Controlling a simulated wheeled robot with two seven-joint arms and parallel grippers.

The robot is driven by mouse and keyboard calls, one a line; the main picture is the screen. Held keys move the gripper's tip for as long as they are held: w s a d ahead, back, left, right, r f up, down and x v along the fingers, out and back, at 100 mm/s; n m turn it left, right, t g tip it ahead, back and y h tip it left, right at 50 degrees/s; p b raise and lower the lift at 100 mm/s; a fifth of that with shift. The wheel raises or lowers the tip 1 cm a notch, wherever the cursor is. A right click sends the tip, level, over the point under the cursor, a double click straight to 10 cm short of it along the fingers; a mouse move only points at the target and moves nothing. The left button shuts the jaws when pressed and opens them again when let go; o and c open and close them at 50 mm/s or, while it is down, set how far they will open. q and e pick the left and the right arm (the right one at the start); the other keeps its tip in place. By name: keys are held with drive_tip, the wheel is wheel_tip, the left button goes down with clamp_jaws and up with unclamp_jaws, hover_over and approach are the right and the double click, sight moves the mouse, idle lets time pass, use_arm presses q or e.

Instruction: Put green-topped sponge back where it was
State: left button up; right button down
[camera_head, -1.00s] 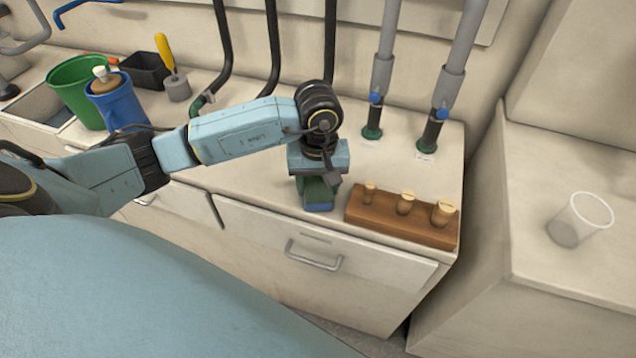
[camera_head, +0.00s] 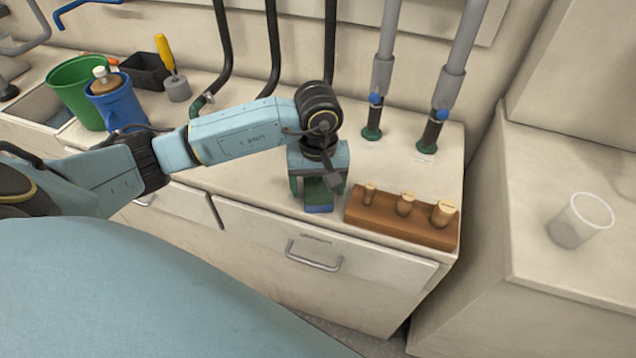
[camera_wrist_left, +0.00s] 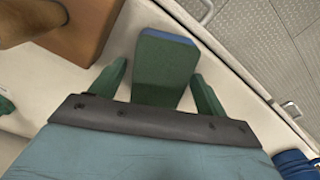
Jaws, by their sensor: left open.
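The green-topped sponge (camera_head: 318,197) has a green top and a blue lower part. It sits on the white counter near its front edge, just left of the wooden plug block. In the left wrist view the sponge (camera_wrist_left: 165,68) lies between the two green fingers, with a gap on each side. My left gripper (camera_head: 318,188) is open around it, pointing down. The gripper hides the back part of the sponge in the head view. My right gripper is not in view.
The wooden block (camera_head: 400,218) with round plugs stands close to the right of the gripper. Hoses rise behind it. A blue jug (camera_head: 118,104), a green bucket (camera_head: 80,88) and a yellow-handled tool (camera_head: 172,70) stand at the left. A clear cup (camera_head: 580,220) stands on the right-hand surface.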

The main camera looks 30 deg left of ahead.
sight(318, 185)
use_arm(q)
wheel_tip(318, 185, up, 12)
drive_tip(key=p, duration=0.2)
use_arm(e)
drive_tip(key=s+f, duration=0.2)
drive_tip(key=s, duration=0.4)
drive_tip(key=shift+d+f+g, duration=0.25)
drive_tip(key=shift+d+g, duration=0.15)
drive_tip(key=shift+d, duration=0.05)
